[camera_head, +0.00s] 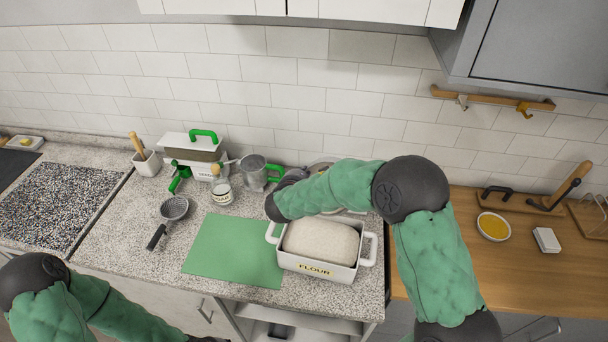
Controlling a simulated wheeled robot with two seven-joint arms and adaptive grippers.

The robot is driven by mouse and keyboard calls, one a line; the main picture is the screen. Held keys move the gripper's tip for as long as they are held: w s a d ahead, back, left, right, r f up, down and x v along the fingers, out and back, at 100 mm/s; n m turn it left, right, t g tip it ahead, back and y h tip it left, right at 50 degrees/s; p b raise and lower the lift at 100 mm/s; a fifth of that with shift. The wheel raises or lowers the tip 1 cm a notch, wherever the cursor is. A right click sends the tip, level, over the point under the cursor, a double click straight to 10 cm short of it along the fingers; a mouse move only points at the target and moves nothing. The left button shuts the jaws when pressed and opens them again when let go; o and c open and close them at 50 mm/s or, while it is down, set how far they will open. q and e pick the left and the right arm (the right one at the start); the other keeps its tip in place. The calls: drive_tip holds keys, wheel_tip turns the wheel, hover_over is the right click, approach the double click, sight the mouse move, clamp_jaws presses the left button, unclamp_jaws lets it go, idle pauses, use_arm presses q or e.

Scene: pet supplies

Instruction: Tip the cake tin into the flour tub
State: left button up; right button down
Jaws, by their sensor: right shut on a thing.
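The flour tub (313,270) is a white rectangular box with two side handles, labelled FLOUR, with a big pale mound of flour (321,241) in it. It stands at the counter's front, right of the green mat. Behind it, a round pale-rimmed thing (322,165), which looks like the cake tin, is mostly hidden by my right arm. My right gripper (296,174) is dark, partly hidden by its own arm, and appears shut on that tin's near-left rim. The tin's contents and tilt cannot be seen. My left arm is at the lower left; its gripper is outside the picture.
A green mat (234,250) lies left of the tub. A sieve (174,208), a small labelled jar (221,192), a green-handled metal cup (253,172) and a green-handled white box (191,142) stand further left. A wooden counter (500,265) with a yellow-filled bowl (493,226) is at right.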

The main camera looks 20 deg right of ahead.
drive_tip(key=shift+s+a+f+t+h+b, duration=0.25)
drive_tip(key=shift+s+a+t+h+b, duration=0.4)
drive_tip(key=shift+b, duration=1.1)
drive_tip(key=shift+s+a+f+t+h+b, duration=0.35)
drive_tip(key=shift+s+t+b, duration=0.45)
drive_tip(key=shift+b, duration=0.9)
drive_tip(key=shift+s+a+r+t+h+b, duration=0.2)
drive_tip(key=shift+s+a+t+h+b, duration=0.4)
drive_tip(key=shift+b, duration=1.55)
drive_tip(key=shift+s+a+r+t+h+b, duration=0.15)
drive_tip(key=shift+s+a+t+h+b, duration=0.4)
drive_tip(key=shift+b, duration=1.6)
drive_tip(key=shift+s+d, duration=0.2)
drive_tip(key=b, duration=0.2)
drive_tip(key=s+a+t+b, duration=0.1)
drive_tip(key=b, duration=0.1)
drive_tip(key=shift+s+f+t, duration=0.15)
drive_tip(key=shift+s+t, duration=0.05)
drive_tip(key=shift+t, duration=0.1)
